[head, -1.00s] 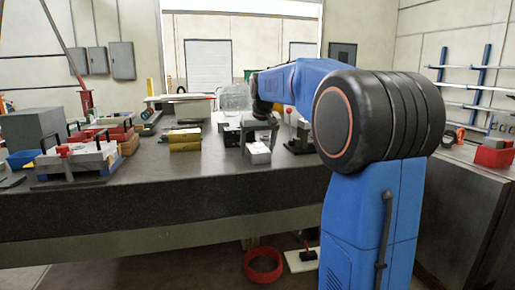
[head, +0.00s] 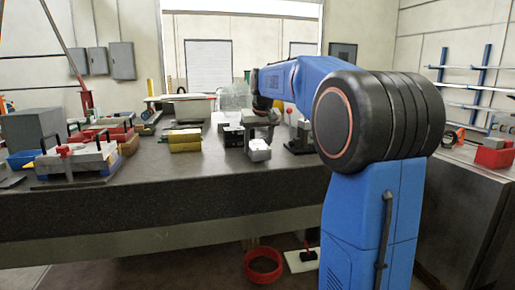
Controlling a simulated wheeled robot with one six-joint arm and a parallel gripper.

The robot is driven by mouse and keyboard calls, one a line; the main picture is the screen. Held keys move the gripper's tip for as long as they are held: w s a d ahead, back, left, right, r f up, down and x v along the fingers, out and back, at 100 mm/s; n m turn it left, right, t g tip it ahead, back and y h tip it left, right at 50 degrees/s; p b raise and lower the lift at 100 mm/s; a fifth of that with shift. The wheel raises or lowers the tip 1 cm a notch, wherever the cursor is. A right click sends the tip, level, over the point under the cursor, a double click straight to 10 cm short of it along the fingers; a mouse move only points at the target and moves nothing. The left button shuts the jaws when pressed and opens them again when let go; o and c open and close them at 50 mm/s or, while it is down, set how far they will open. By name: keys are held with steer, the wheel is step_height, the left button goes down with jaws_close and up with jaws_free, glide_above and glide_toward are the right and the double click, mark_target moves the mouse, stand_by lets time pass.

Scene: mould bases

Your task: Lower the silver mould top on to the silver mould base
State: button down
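A small silver-grey mould block with a pale top (head: 259,150) is at the middle of the bench, below my gripper (head: 262,128). My gripper hangs from the blue arm and points down. Its fingertips are small and partly merge with the block, so I cannot tell whether they grip it. I cannot separate a silver mould top from a silver mould base here, nor see whether the block rests on anything.
A dark block (head: 233,136) stands just left of the silver one. Yellow mould blocks (head: 184,142) stand further left. A clamped fixture with a red handle (head: 75,162) is at far left. A dark fixture (head: 300,138) stands close on the right. The front bench top (head: 200,178) is clear.

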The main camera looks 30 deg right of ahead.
steer(key=shift+r, duration=0.65)
steer(key=shift+r, duration=0.25)
